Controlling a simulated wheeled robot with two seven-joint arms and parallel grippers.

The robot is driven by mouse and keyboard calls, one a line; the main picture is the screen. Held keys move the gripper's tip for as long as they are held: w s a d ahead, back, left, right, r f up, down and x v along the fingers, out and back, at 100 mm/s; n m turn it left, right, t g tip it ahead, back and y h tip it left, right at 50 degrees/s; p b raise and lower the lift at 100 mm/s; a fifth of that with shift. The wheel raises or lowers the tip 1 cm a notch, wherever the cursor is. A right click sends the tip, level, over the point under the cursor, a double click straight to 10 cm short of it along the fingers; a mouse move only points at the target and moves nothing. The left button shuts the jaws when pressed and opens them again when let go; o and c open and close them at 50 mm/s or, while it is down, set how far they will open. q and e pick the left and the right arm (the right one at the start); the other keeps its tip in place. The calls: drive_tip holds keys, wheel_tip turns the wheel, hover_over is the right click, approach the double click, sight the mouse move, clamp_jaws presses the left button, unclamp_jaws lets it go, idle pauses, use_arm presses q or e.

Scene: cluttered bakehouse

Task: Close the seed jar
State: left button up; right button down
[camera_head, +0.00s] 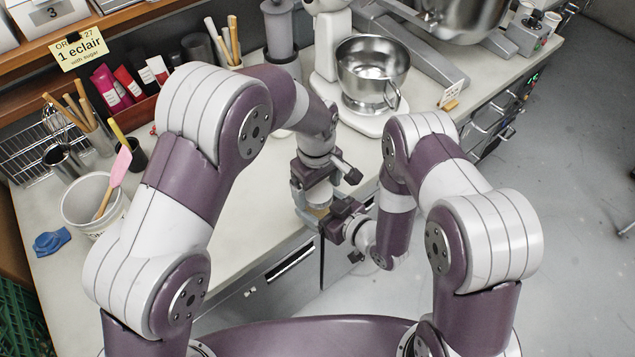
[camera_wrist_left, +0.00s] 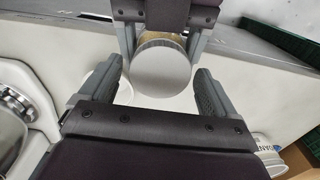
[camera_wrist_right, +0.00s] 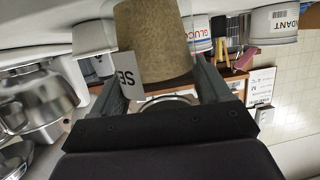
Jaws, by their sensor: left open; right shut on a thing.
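The seed jar (camera_wrist_right: 152,45) is a tan, seed-filled vessel with a white label reading "SE", upside down in the right wrist view. My right gripper (camera_wrist_right: 155,78) is shut on it, one finger on each side. In the left wrist view a round white disc, apparently the lid (camera_wrist_left: 163,70), covers the jar's end, with a thin tan strip beyond it. Whether it is fully seated cannot be told. My left gripper (camera_wrist_left: 157,78) is open, its fingers on either side of the disc, apparently apart from it. In the head view the jar (camera_head: 318,211) shows small between the grippers, mostly hidden.
Both grippers are at the front edge of the worktop (camera_head: 262,195). A stand mixer's steel bowl (camera_head: 371,70) stands behind. A white tub (camera_head: 88,203) with a pink spatula and a blue cloth (camera_head: 52,242) are at the left. The worktop between is mostly clear.

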use_arm(q)
drive_tip(key=c, duration=1.1)
drive_tip(key=m, duration=3.5)
drive_tip(key=shift+f+m, duration=0.1)
drive_tip(key=shift+m, duration=0.3)
drive_tip(key=o, duration=1.2)
